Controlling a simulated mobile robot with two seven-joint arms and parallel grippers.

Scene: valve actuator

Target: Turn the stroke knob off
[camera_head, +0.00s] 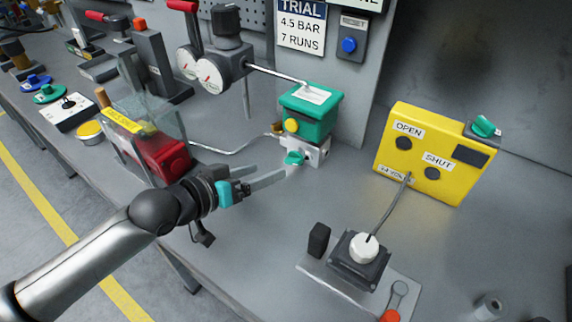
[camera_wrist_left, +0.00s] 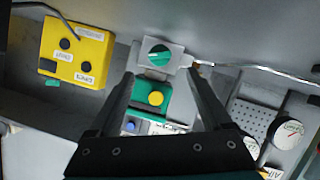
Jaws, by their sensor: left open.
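A green rotary knob (camera_head: 294,158) sits on a small light-grey block under a green box (camera_head: 310,115) with a yellow button. In the left wrist view the knob (camera_wrist_left: 159,55) shows a pale pointer line and lies just beyond the fingertips, between their lines. My left gripper (camera_head: 272,173) is open and empty, its fingers pointing at the knob from the left; it also shows in the left wrist view (camera_wrist_left: 160,76). I cannot tell whether a finger touches the knob. I see no readable stroke label. My right gripper is not in view.
A bent metal pipe (camera_head: 235,150) runs left from near the knob block. A red device with a clear guard (camera_head: 155,150) stands beside my left wrist. A white knob on a dark base (camera_head: 363,248) stands at the front right. The bench between is clear.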

